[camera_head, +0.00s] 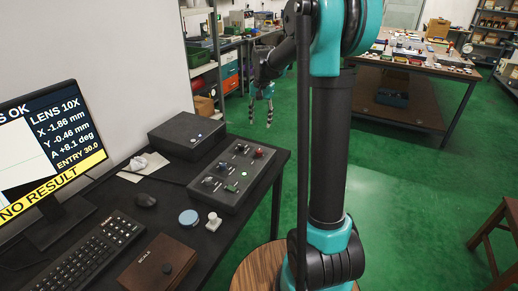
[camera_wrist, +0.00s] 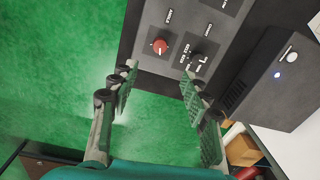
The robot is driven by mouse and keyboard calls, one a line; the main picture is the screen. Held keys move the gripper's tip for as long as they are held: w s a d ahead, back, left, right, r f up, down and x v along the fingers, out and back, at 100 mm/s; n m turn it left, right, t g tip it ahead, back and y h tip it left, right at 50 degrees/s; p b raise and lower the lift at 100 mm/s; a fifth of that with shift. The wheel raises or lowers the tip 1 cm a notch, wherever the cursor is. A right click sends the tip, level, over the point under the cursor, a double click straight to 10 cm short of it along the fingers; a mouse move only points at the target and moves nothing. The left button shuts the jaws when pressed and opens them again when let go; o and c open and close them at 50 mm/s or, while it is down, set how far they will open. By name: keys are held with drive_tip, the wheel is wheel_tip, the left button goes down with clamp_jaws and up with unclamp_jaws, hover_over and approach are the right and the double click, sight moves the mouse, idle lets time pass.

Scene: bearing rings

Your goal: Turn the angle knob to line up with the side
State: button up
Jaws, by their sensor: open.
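The dark control box (camera_head: 222,196) stands at the right of the desk, with several knobs and a lit green button (camera_head: 231,188) on its top. The monitor (camera_head: 50,140) reads A +8.1 deg and NO RESULT. My gripper (camera_head: 260,121) is open and empty, beyond the box's far end. In the wrist view its fingers (camera_wrist: 158,82) are spread, apart from the knobs.
A black box (camera_head: 187,137) with a small light stands behind the control box.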

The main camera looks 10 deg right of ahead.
sight(259, 151)
drive_tip(key=f, duration=1.4)
drive_tip(key=shift+w+a+f, duration=0.15)
drive_tip(key=shift+a+f, duration=0.15)
drive_tip(key=shift+f, duration=0.1)
clamp_jaws()
